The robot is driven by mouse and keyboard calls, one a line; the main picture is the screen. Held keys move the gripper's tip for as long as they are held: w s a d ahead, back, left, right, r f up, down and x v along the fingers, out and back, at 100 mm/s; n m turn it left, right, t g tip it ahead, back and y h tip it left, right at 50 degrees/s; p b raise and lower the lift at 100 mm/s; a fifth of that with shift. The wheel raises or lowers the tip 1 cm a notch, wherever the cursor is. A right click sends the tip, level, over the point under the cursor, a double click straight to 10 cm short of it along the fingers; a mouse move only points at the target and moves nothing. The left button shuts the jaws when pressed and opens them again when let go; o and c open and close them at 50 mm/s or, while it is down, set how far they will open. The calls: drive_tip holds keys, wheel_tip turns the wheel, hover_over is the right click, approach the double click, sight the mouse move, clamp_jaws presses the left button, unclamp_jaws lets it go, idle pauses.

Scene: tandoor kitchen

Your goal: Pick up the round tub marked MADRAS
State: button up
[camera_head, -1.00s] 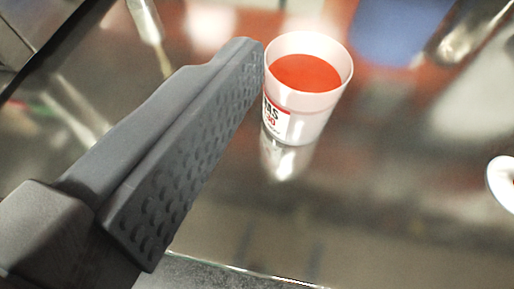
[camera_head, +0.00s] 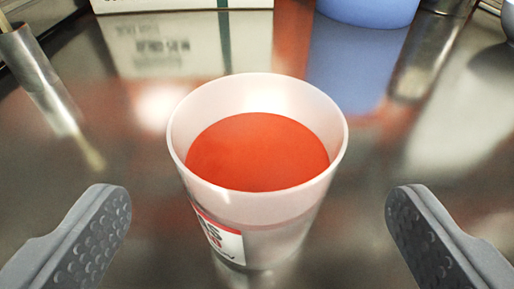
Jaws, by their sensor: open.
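The round tub (camera_head: 285,240) stands upright on a shiny steel surface, in the middle of the view. It is whitish and translucent, open at the top, with orange-red contents. My gripper (camera_head: 256,225) is open, with one grey dimpled finger on each side of the tub. Both fingers are apart from the tub, with a gap on each side. The lower front of the tub is near the bottom of the view.
A blue container (camera_head: 368,10) stands behind the tub to the right. A white box (camera_head: 180,4) with a green stripe is at the back left. The steel right around the tub is clear.

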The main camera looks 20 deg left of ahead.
sight(257, 142)
drive_tip(key=shift+x, duration=3)
drive_tip(key=c, duration=1.2)
drive_tip(key=shift+r, duration=0.1)
drive_tip(key=shift+c, duration=0.2)
